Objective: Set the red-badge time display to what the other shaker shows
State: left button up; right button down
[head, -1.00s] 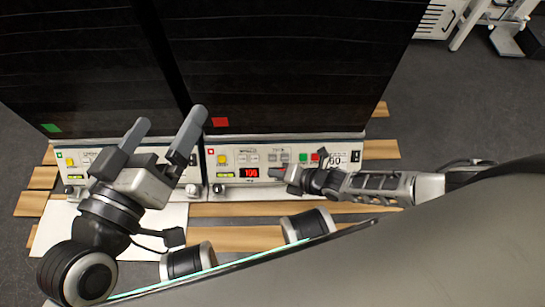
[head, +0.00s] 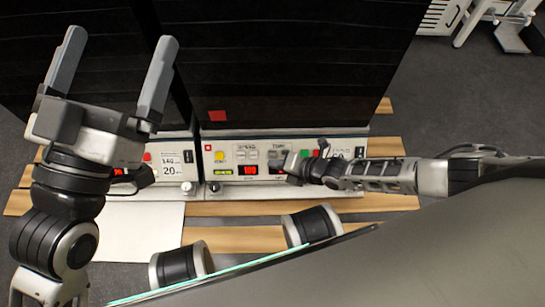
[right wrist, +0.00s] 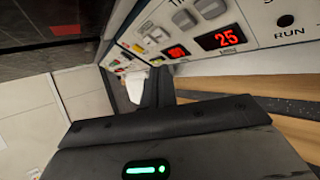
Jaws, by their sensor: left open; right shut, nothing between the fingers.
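The red-badge shaker stands on the right in the head view, with its red badge (head: 217,116) on the dark front. Its time display (right wrist: 222,37) reads 25 in the right wrist view; in the head view my right gripper partly covers it. Its speed display (head: 250,169) reads 100. The other shaker's panel (head: 170,166) is on the left; my left arm hides most of it, and its red display (head: 118,171) is only partly visible and unreadable. My right gripper (head: 289,164) is shut and empty, close to the time controls; contact is unclear. My left gripper (head: 118,62) is open and empty, raised before the left shaker.
Knobs (head: 215,187) stick out below the panels. A white sheet or board (head: 150,228) lies in front of the left shaker. Wooden slats (head: 240,238) lie beneath the shakers. Open grey floor lies to the right.

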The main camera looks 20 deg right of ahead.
aim_at(276, 157)
pick_arm(q)
jog(key=shift+s+d+r+m+h+b, duration=0.1)
jog(key=shift+s+r+m+h+b, duration=0.2)
jog(key=shift+r+m+h, duration=0.5)
jog(key=shift+s+a+r+m+h+b, duration=0.1)
jog(key=shift+s+r+m+h+b, duration=0.35)
jog(key=shift+m+h, duration=0.6)
jog(key=shift+s+d+r+m+h+b, duration=0.15)
jog(key=shift+r+m+h, duration=0.55)
jog(key=shift+m, duration=0.45)
pick_arm(e)
jog(key=shift+w+d+f, duration=0.25)
jog(key=shift+w+f, duration=0.55)
jog(key=shift+w, duration=0.1)
jog(key=shift+w+d+f, duration=0.25)
jog(key=shift+w+f, duration=0.55)
jog(key=shift+w, duration=0.05)
jog(key=shift+w+f, duration=0.3)
jog(key=shift+w+d+f, duration=0.15)
jog(key=shift+w+f, duration=0.1)
jog(key=shift+w, duration=0.05)
pick_arm(q)
jog(key=shift+r+p, duration=0.95)
jog(key=shift+r, duration=0.05)
pick_arm(e)
jog(key=shift+s+r, duration=0.55)
jog(key=shift+s, duration=0.1)
